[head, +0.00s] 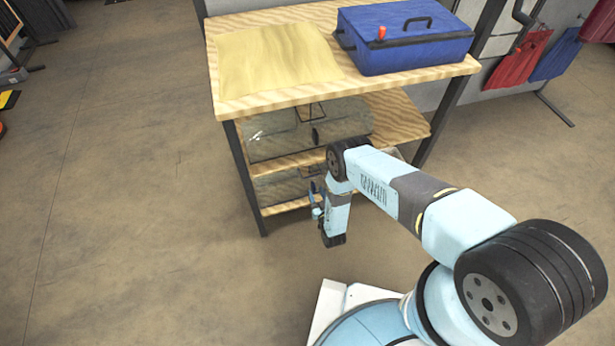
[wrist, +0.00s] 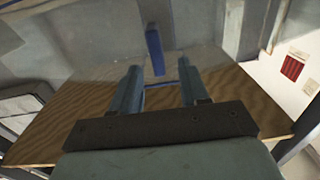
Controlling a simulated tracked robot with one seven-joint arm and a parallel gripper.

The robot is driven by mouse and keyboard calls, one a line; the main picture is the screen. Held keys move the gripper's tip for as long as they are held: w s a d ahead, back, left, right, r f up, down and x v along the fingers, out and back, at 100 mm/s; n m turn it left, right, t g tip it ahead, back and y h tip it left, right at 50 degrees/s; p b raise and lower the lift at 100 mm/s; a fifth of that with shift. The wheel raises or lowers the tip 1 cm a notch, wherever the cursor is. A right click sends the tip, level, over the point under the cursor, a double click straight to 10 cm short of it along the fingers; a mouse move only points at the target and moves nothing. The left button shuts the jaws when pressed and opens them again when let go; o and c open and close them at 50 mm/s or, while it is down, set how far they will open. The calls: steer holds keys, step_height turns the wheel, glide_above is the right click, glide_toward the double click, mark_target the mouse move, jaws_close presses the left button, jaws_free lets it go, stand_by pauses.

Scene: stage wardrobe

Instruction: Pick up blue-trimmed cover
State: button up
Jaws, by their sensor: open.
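A clear, see-through cover with a vertical blue strip (wrist: 154,50) lies on a wood-grain shelf in the wrist view, beyond my fingertips. My gripper (wrist: 158,82) is open, with its two blue fingers apart and nothing clearly held between them. The strip shows in the gap between the fingers. I cannot tell whether the fingers touch the cover. In the head view my gripper (head: 317,200) is low at the front of the shelf unit, partly hidden by my arm. A clear item (head: 283,188) on the lower shelf there is mostly hidden; its trim colour cannot be told.
Another clear cover (head: 270,135) with dark fittings lies on the middle shelf. A blue case (head: 410,50) and a yellow cloth (head: 275,58) lie on the top board. A dark post (head: 245,180) stands at the unit's front left. Open floor (head: 120,190) lies left.

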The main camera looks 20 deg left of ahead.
mark_target(309, 178)
steer(key=shift+x, duration=1.45)
jaws_close()
